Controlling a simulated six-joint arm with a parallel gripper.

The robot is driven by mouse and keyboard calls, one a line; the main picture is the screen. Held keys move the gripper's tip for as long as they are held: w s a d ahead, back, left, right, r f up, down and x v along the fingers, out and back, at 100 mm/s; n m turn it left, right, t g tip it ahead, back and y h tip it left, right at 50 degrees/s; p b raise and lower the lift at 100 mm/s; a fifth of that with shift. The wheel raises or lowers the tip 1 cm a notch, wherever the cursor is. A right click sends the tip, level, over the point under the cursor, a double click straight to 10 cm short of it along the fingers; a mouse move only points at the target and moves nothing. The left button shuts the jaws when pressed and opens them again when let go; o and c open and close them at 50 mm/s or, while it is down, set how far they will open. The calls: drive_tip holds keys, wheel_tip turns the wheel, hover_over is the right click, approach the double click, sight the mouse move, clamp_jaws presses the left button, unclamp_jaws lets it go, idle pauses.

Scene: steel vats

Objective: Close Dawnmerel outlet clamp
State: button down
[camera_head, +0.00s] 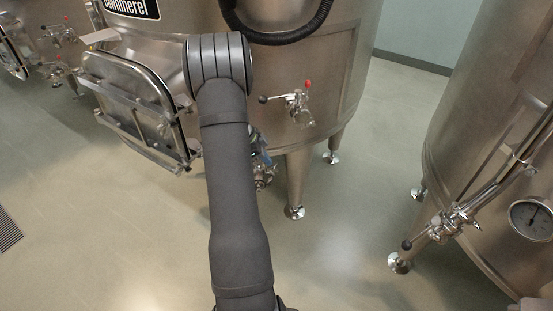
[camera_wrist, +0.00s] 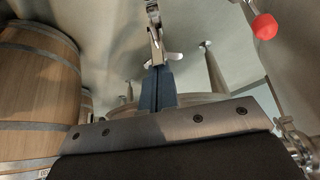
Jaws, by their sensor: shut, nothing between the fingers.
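The Dawnmerel vat (camera_head: 330,70) stands at the top middle of the head view, its name label (camera_head: 132,8) cut off by the frame edge. Its low outlet fitting (camera_head: 264,176) shows just right of my forearm, partly hidden by it. In the wrist view, a steel fitting with a wing-shaped piece (camera_wrist: 157,40), apparently the outlet clamp, lies just beyond my fingertips. Whether the clamp is open or shut is unclear. My gripper (camera_wrist: 157,72) has its dark blue fingers together and empty, close to that fitting; contact cannot be told. In the head view my gripper is mostly behind my arm.
A manway door (camera_head: 130,100) juts out left of my arm. A sampling valve with a red knob (camera_head: 299,101) sits right of it. Another vat (camera_head: 500,110) with a valve (camera_head: 452,222) and gauge (camera_head: 531,218) stands right. Wooden barrels (camera_wrist: 38,85) show in the wrist view.

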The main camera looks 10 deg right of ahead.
drive_tip(key=w+a+f+h, duration=0.1)
drive_tip(key=a+f+h, duration=0.2)
drive_tip(key=a+f, duration=0.9)
drive_tip(key=shift+a+f+h, duration=0.3)
drive_tip(key=shift+a+f, duration=0.05)
drive_tip(key=shift+a, duration=0.2)
idle(0.5)
drive_tip(key=shift+r, duration=0.1)
drive_tip(key=s+d+r, duration=0.2)
drive_tip(key=d+r, duration=0.3)
drive_tip(key=r, duration=0.1)
drive_tip(key=s+d+r, duration=0.3)
drive_tip(key=d+r, duration=0.2)
drive_tip(key=r, duration=0.2)
drive_tip(key=shift+s+d, duration=0.2)
drive_tip(key=shift+s, duration=0.1)
drive_tip(key=shift+f, duration=0.1)
